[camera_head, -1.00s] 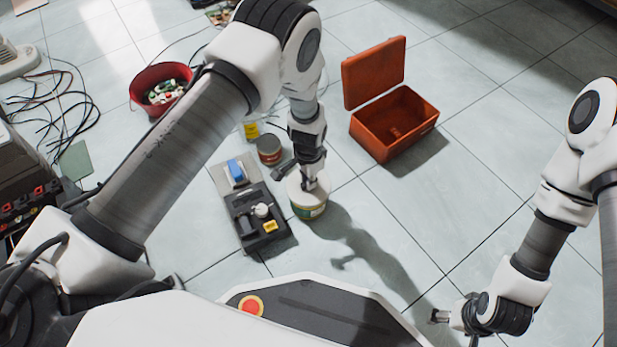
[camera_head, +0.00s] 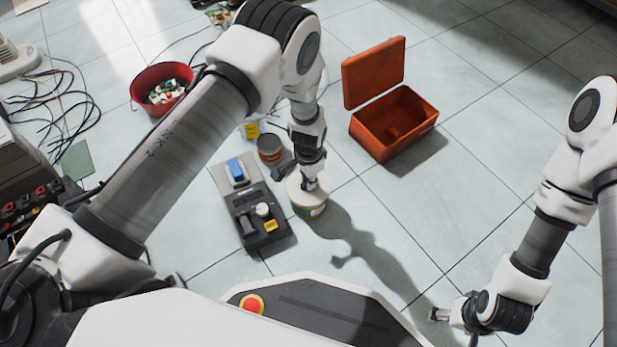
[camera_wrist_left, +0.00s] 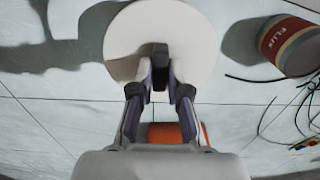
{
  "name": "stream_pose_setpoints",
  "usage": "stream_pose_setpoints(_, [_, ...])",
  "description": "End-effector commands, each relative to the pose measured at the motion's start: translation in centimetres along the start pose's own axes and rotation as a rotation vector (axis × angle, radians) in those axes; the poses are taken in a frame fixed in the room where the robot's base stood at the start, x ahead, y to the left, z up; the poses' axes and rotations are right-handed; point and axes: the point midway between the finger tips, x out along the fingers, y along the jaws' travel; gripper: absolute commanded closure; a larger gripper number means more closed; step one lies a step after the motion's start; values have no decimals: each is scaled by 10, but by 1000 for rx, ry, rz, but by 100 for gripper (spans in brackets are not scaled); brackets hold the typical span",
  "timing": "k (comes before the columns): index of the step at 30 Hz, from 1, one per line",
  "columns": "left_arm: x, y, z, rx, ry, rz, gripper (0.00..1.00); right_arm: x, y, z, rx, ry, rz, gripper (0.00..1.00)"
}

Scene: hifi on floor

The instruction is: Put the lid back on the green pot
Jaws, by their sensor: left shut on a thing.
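In the left wrist view the lid (camera_wrist_left: 125,45) is a pale disc that hides the pot. My left gripper (camera_head: 309,184) is shut on the lid's middle from above; its fingers (camera_wrist_left: 160,80) close around a dark knob. I cannot tell whether the lid sits fully on the rim. My right gripper (camera_head: 440,314) is at the lower right, away from the pot, its jaws too small to judge.
An open orange box (camera_head: 398,148) is at the back right, and a red bowl (camera_head: 140,88) of parts at the left. The floor right of the pot is clear.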

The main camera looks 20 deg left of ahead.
Motion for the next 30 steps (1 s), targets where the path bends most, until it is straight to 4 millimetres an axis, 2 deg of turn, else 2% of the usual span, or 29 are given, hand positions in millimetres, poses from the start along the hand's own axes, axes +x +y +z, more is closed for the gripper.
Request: stream_pose_setpoints(30, [2,0,0,0,1,0,100,-6,0,0,0,0,0,24])
